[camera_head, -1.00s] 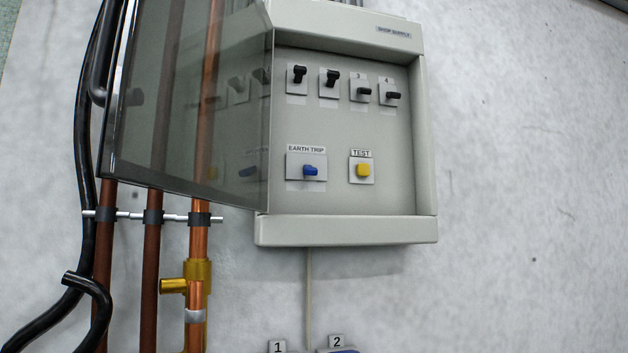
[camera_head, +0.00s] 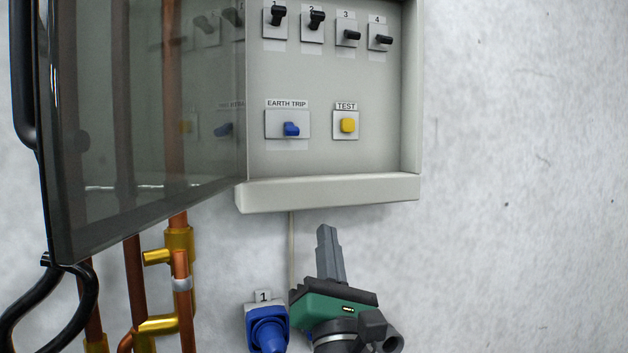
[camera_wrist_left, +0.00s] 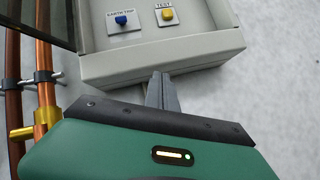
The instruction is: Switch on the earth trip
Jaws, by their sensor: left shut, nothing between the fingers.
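The blue earth trip switch (camera_head: 291,129) sits on a plate labelled EARTH TRIP inside the open grey breaker box (camera_head: 330,190). It also shows in the left wrist view (camera_wrist_left: 121,20). Its lever looks lowered, much like breakers 3 and 4. My left gripper (camera_head: 325,232) is below the box, fingers pointing up, shut and empty. It is apart from the switch, lower and to the right of it. In the left wrist view its closed fingers (camera_wrist_left: 161,77) show just under the box's lower edge. My right gripper is not in view.
The tinted door (camera_head: 140,120) stands open on the left. A yellow TEST button (camera_head: 347,125) is right of the switch, with several black breakers (camera_head: 316,19) above. A blue socket (camera_head: 267,328) marked 1 is left of my gripper. Pipes (camera_head: 181,290) run at left; the right wall is clear.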

